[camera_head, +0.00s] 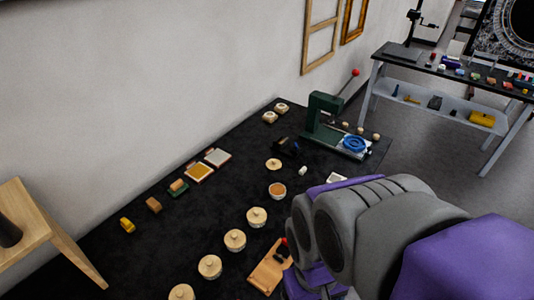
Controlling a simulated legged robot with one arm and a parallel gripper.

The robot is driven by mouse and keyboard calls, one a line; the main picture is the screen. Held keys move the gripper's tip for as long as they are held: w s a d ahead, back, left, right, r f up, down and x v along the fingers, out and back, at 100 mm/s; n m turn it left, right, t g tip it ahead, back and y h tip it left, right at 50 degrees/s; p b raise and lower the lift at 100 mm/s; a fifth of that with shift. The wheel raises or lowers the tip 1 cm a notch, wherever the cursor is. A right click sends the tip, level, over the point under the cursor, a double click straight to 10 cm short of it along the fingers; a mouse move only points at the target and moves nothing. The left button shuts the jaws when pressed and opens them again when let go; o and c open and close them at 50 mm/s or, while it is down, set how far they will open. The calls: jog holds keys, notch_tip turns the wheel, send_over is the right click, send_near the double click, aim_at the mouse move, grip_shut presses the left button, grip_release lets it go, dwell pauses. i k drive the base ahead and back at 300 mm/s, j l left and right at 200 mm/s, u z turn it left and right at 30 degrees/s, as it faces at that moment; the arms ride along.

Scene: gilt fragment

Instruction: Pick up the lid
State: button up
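A round pale wooden lid (273,164) appears to lie by itself on the black mat. Near it stands a round wooden pot (277,190) with a brownish top, seemingly uncovered. Several similar pots with knobbed lids run in a row toward the front, such as one lidded pot (257,216) and another lidded pot (235,240). Which lid the task means, I cannot tell. My grey and purple arm fills the lower right. I cannot make out its gripper fingers, which seem hidden behind the arm's links.
A wooden board (268,268) with small dark and red items lies beside my arm. A green press (325,118) stands at the mat's far end. Small blocks (153,204) and trays (199,171) line the wall side. A wooden stool (45,235) stands left, a workbench (450,75) far right.

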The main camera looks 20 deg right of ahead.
aim_at(273, 165)
jog(key=i+l, duration=0.1)
jog(key=l, duration=0.2)
jog(key=i+l, duration=0.1)
jog(key=l, duration=0.25)
jog(key=i+l, duration=0.15)
jog(key=l, duration=0.15)
jog(key=i+l, duration=0.1)
jog(key=l, duration=0.2)
jog(key=l+u, duration=0.25)
jog(key=u, duration=0.15)
jog(key=i+l+u, duration=0.1)
jog(key=l+u, duration=0.15)
jog(key=u, duration=0.15)
jog(key=l+u, duration=0.25)
jog(key=u, duration=0.15)
